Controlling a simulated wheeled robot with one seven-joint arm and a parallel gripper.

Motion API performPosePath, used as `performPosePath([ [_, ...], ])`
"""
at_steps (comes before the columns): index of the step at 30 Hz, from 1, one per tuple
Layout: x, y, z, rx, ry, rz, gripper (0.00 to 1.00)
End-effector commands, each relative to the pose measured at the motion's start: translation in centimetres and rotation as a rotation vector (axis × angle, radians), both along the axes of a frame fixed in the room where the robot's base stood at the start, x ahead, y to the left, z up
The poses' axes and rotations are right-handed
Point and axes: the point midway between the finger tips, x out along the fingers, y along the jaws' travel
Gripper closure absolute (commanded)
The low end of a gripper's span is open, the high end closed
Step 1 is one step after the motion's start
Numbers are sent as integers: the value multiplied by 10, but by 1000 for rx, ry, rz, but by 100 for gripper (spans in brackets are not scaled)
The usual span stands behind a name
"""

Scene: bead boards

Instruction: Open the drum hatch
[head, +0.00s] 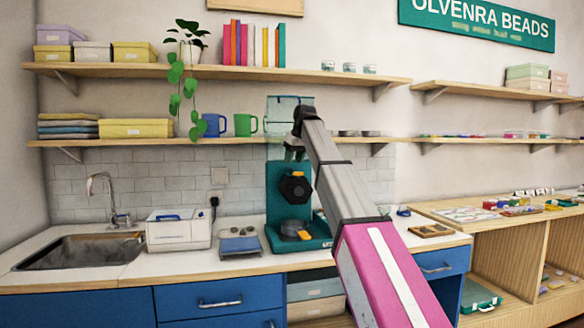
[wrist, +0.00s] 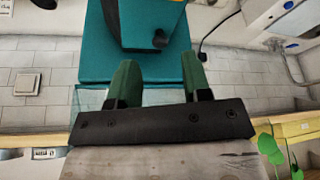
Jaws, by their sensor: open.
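A teal machine (head: 275,205) stands on the counter, with a dark hexagonal drum (head: 296,188) on its front and an orange piece on a dark dish at its base. I cannot make out the hatch as a separate part. A clear hopper (head: 281,104) tops the machine, partly behind my arm. My gripper (wrist: 160,62) is open and empty, with its two green fingers apart. In the wrist view the teal machine (wrist: 95,55) fills the space beyond the fingertips. In the head view my gripper is above the drum, mostly hidden by my arm; contact cannot be told.
A white device (head: 178,232) and a blue-grey scale (head: 240,246) stand left of the machine, near a sink (head: 80,252). A shelf (head: 170,142) with mugs runs behind. A trailing plant (head: 187,60) hangs at left. A wooden tray (head: 431,230) lies at right.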

Motion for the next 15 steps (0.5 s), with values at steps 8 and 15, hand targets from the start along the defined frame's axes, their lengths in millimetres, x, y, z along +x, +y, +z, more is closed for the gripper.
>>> performPosePath([
  [8,9,8,-30,0,0,0,56],
  [15,11,9,-34,0,-1,0,56],
])
